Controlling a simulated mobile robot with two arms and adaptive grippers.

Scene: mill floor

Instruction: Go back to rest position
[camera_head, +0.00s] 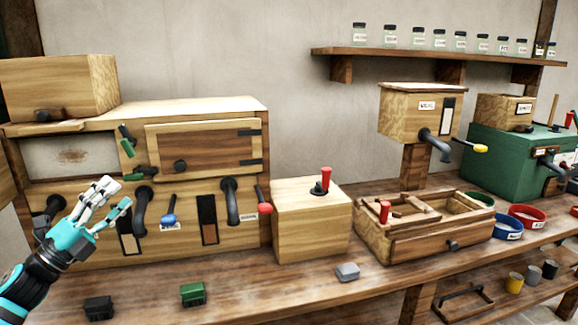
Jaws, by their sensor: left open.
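My left gripper (108,200) shows at the left, with teal and white fingers spread open and nothing between them. It is above the front of the wooden bench (240,292), in front of the large wooden cabinet (190,245). The gripper covers part of the cabinet's lower left front, near a dark spout. I cannot tell from this one view how near the fingers are to the cabinet. My right gripper is not in view.
Small dark (98,308) and green (192,293) blocks lie on the bench below the gripper. A wooden box with a red-handled lever (326,180) and a drawer box (440,240) stand further right. A jar shelf (430,53) hangs on the wall.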

